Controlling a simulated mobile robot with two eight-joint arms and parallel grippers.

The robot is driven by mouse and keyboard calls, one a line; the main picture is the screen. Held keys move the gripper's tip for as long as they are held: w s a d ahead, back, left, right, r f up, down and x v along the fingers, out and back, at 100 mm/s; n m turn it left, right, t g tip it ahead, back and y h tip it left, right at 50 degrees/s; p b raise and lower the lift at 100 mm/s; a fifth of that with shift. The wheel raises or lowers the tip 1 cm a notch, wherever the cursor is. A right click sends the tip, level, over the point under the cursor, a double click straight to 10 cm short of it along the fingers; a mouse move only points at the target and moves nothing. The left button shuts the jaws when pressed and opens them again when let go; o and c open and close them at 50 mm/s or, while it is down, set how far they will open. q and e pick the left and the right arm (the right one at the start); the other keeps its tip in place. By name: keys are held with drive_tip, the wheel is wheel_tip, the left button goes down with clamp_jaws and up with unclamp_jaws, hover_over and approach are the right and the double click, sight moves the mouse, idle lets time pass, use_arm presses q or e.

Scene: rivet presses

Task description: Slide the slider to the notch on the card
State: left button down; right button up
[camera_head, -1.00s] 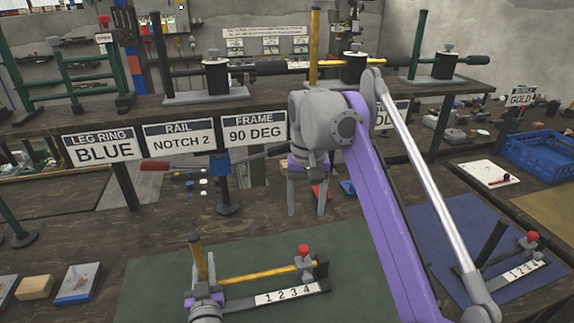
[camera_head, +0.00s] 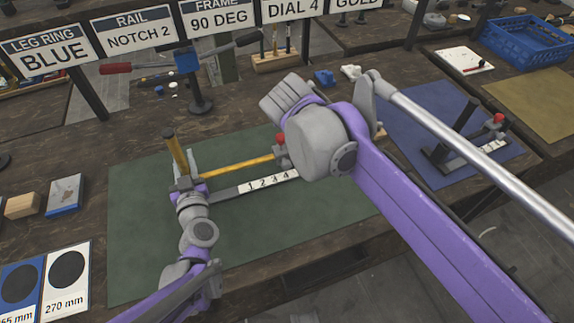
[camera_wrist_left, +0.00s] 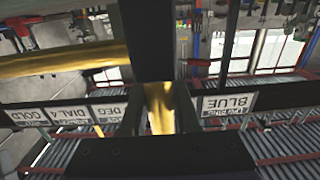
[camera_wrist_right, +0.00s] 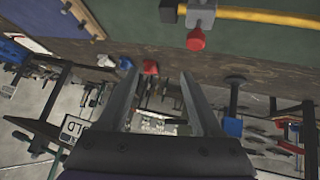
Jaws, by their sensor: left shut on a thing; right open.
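The card reading "RAIL NOTCH 2" (camera_head: 147,28) stands at the back in the head view. A yellow rail (camera_head: 236,167) runs beside a white strip marked 1 2 3 4 (camera_head: 268,181) on the green mat. The slider's red knob (camera_head: 281,138) shows near the 4 end; it also shows in the right wrist view, with the grey slider (camera_wrist_right: 200,16) on the yellow bar. My left gripper (camera_head: 188,186) is shut on the gold post (camera_head: 175,152) at the rail's left end. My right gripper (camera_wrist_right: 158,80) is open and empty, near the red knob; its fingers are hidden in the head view.
My right arm covers the rail's right end. A second press (camera_head: 462,140) stands on the blue mat to the right. A stand with a blue block (camera_head: 190,72) is behind the rail. The green mat (camera_head: 270,255) is clear in front.

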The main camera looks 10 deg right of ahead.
sight(287, 166)
drive_tip(key=s+a+f+n+t+y, duration=0.1)
drive_tip(key=s+f+n+t+y, duration=0.15)
drive_tip(key=s+f, duration=0.35)
drive_tip(key=s+a+f+n+t+y, duration=0.1)
drive_tip(key=s+a+f+n+t, duration=0.15)
drive_tip(key=s, duration=0.55)
drive_tip(key=shift+m+t+h, duration=0.25)
drive_tip(key=shift+m+t, duration=0.05)
drive_tip(key=shift+m, duration=0.2)
drive_tip(key=shift+d+f+x, duration=0.15)
drive_tip(key=shift+d+x, duration=0.05)
drive_tip(key=shift+x, duration=1.8)
drive_tip(key=shift+d+f+x, duration=0.15)
drive_tip(key=shift+x, duration=1.8)
drive_tip(key=shift+d+f+x, duration=0.1)
drive_tip(key=shift+d+x, duration=0.1)
drive_tip(key=shift+x, duration=1.8)
drive_tip(key=shift+s, duration=0.15)
clamp_jaws()
